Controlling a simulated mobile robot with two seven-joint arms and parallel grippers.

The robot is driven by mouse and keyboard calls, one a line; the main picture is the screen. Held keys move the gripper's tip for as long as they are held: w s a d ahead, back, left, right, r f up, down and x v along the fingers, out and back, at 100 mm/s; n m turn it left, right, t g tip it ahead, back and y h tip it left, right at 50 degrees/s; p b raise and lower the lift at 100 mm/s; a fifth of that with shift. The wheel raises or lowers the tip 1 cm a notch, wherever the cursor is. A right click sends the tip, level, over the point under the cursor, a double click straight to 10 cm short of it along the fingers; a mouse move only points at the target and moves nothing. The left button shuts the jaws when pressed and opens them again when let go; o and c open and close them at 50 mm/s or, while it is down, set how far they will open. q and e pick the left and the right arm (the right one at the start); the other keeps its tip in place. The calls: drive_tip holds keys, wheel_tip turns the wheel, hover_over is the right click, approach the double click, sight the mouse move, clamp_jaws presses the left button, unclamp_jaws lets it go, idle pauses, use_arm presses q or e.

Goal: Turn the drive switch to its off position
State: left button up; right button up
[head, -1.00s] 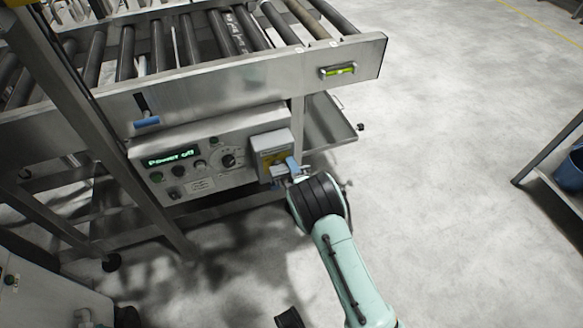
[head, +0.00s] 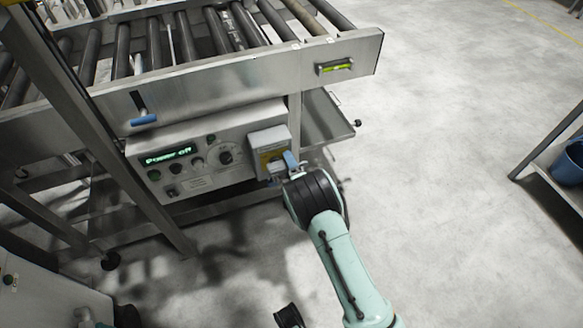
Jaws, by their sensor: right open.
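The control panel (head: 203,183) is a pale box under the roller conveyor, with a green display (head: 168,156) reading "Power off", several buttons and a round black dial (head: 226,157). A grey switch box (head: 268,138) with a yellow plate is at its right end; I take it for the drive switch. My right gripper (head: 285,168) is at the front of this box, its jaws open, with a blue part close to the yellow plate. The switch's handle is largely hidden by the gripper, so I cannot tell its position or whether I touch it.
The roller conveyor's metal side rail (head: 230,77) runs above the panel, with a blue-handled lever (head: 143,119) and a spirit level (head: 334,66). A blue bin (head: 568,163) on a shelf is at the right. The floor (head: 440,180) between is clear.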

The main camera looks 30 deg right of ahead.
use_arm(q)
drive_tip(key=shift+s+d+r+g+p, duration=0.15)
drive_tip(key=shift+s+d+r+p, duration=0.15)
drive_tip(key=shift+s+r, duration=0.2)
drive_tip(key=shift+s+d+r+g+p, duration=0.2)
drive_tip(key=shift+s+r+p, duration=0.15)
drive_tip(key=shift+s, duration=0.2)
use_arm(e)
drive_tip(key=v, duration=1.3)
drive_tip(key=shift+s, duration=0.2)
